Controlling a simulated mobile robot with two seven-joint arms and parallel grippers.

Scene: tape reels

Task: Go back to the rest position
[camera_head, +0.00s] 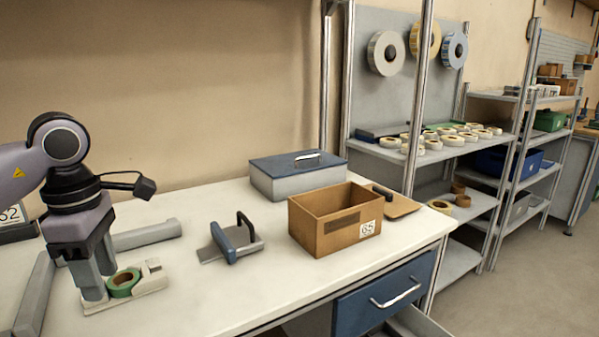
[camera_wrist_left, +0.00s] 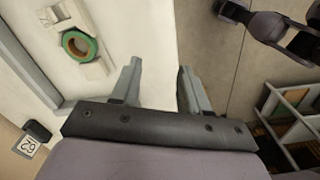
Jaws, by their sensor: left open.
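My left gripper (camera_head: 92,277) comes in from the left in the head view and points down over the white bench. Its two fingers show apart and empty in the left wrist view (camera_wrist_left: 157,88). A green tape reel (camera_head: 123,282) with a tan core lies on a pale holder plate (camera_head: 152,284), just right of the fingers in the head view. The reel (camera_wrist_left: 67,41) and the plate (camera_wrist_left: 95,69) also show in the left wrist view, apart from the fingers. In the left wrist view, a dark arm part at the upper right may be mine; its gripper state cannot be made out.
The white bench (camera_head: 215,290) holds a cardboard box (camera_head: 325,232), a blue-lidded grey box (camera_head: 290,180), a blue-grey handled tool (camera_head: 232,243) and grey rails (camera_head: 147,236). A blue drawer (camera_head: 375,303) is below. Shelves with tape rolls (camera_head: 450,140) stand at right.

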